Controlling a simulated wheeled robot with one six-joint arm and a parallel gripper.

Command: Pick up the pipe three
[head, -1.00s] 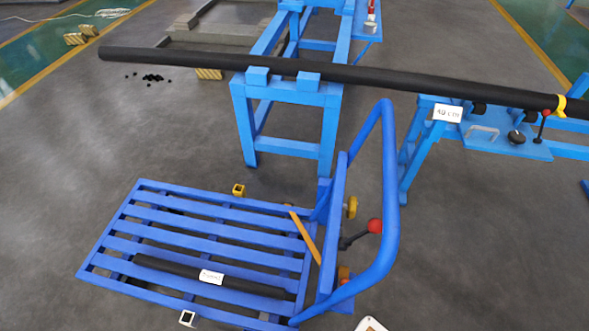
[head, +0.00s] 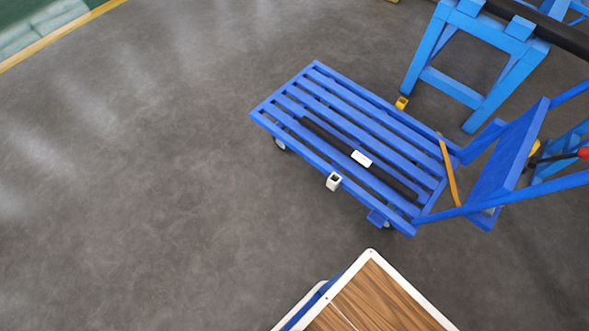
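A black pipe (head: 328,140) with a white label (head: 361,158) lies lengthwise on the slats of a blue cart (head: 345,92). The label's text is too small to read. A longer black pipe (head: 556,33) rests on a blue stand (head: 462,52) at the top right and runs out of the picture. I cannot tell which of these is pipe three. My gripper is not in view.
The cart's blue handle panel (head: 508,165) rises at its right end, with a red-knobbed lever (head: 583,153) beyond it. A wood-topped surface with a white edge (head: 372,300) fills the bottom middle. The grey floor (head: 130,180) at left is clear.

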